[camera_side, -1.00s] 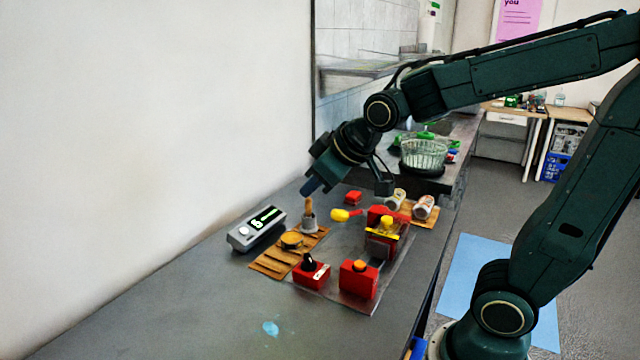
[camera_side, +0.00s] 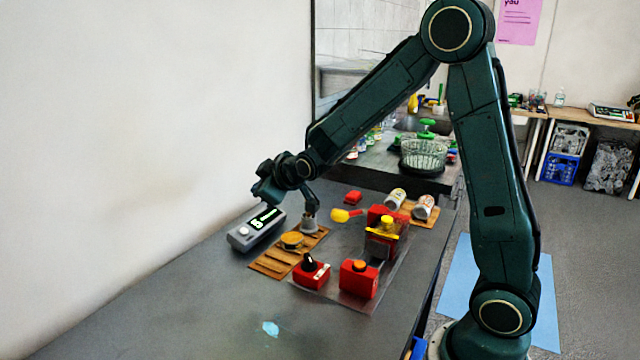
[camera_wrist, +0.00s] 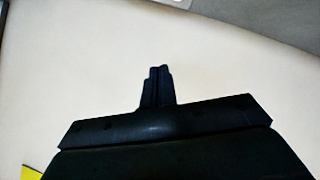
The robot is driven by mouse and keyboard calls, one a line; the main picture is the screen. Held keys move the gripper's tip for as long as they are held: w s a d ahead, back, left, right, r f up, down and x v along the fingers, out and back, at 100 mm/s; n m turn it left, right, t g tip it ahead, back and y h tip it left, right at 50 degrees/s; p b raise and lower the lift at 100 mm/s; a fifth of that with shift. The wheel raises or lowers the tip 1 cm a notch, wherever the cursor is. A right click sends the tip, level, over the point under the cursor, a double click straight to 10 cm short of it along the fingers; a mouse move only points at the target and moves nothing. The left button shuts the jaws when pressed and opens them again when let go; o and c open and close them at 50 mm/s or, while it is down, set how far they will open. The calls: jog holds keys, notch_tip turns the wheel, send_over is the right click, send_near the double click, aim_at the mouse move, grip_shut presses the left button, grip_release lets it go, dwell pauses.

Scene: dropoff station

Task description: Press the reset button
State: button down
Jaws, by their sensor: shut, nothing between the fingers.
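A red box with a round orange button (camera_side: 360,266) stands at the front of the dark plate. A grey device (camera_side: 257,228) with a lit display and a round white button (camera_side: 244,231) stands near the wall. No label that reads reset can be made out on either. My gripper (camera_side: 266,190) is above and behind the grey device in the side view, apart from both buttons. In the wrist view its fingers (camera_wrist: 158,76) are together and empty, with a pale surface behind them.
A red box with a black knob (camera_side: 311,272) stands left of the orange button. A wooden board (camera_side: 272,264) holds a round yellow-topped item and a grey cup. A red unit with a yellow top (camera_side: 387,225) and two cans stand behind. The front of the counter (camera_side: 200,315) is mostly clear.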

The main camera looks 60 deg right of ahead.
jog(key=shift+n+t, duration=0.5)
jog(key=shift+w+d+f, duration=0.3)
jog(key=shift+w+f, duration=0.3)
jog(key=shift+w+d+f, duration=0.3)
jog(key=shift+w+f, duration=0.3)
jog(key=shift+w+d+f, duration=0.3)
jog(key=shift+w+f, duration=0.3)
jog(key=shift+f, duration=0.1)
jog(key=shift+w+f, duration=0.45)
jog(key=shift+f, duration=0.9)
jog(key=shift+w+f, duration=0.45)
jog(key=shift+f, duration=0.95)
jog(key=shift+w+f, duration=0.45)
jog(key=shift+f, duration=0.9)
jog(key=shift+w+f, duration=0.25)
jog(key=shift+f, duration=0.6)
jog(key=shift+r, duration=0.15)
jog(key=shift+s+r, duration=0.3)
jog(key=shift+r, duration=0.4)
jog(key=shift+r, duration=0.15)
jog(key=shift+s+r, duration=0.25)
jog(key=shift+r, duration=0.5)
jog(key=shift+s+r, duration=0.25)
jog(key=shift+r, duration=0.5)
jog(key=shift+s+r, duration=0.25)
jog(key=shift+r, duration=0.5)
